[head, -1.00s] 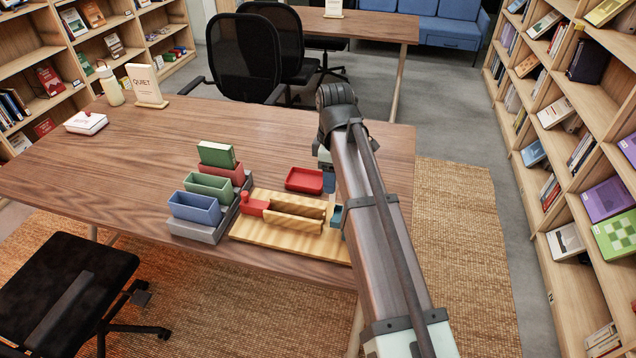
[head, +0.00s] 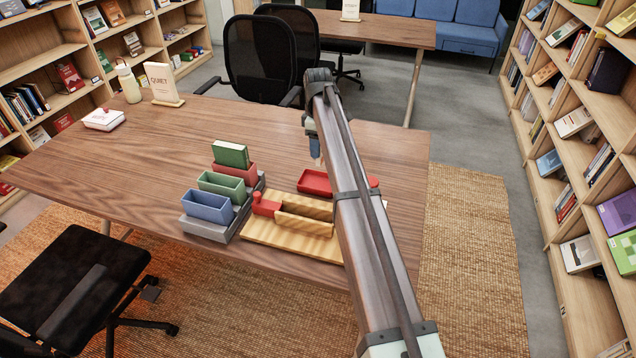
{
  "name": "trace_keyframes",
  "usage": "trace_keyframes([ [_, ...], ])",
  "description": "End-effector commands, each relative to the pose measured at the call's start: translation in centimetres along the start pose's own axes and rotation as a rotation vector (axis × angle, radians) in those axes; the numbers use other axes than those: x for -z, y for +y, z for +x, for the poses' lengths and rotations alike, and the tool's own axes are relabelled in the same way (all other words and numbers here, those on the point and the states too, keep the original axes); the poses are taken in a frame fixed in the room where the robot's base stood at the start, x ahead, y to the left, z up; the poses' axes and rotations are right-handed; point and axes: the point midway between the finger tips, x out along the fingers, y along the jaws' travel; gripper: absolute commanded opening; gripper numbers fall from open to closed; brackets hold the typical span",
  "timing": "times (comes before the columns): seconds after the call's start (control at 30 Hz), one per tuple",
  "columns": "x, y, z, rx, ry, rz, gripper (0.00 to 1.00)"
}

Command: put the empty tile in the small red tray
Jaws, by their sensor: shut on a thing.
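The small red tray (head: 312,183) lies on the table behind a light wooden stand, its right end close to my arm. My gripper (head: 315,150) is above the table just behind the tray, pointing down. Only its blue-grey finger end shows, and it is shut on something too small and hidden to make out. I cannot pick out the empty tile with certainty. The wooden stand (head: 290,243) has a raised holder and a red piece (head: 265,206) at its left end. My arm covers its right end.
Left of the stand, a grey stepped base (head: 206,229) carries blue (head: 207,207), green (head: 221,187) and red (head: 236,172) boxes; a green block (head: 231,154) stands in the red one. A red round thing (head: 373,182) shows right of my arm. The table's left half is mostly clear.

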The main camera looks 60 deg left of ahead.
Motion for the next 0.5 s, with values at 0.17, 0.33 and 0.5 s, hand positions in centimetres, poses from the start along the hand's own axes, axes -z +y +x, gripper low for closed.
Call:
trace_keyframes([
  [0.17, 0.1, 0.1, 1.6, 0.000, 0.000, 0.015, 0.22],
  [0.33, 0.0, 0.1, 4.4, 0.001, 0.000, 0.014, 0.22],
  [0.5, 0.1, 0.1, 6.2, 0.000, 0.000, 0.014, 0.22],
])
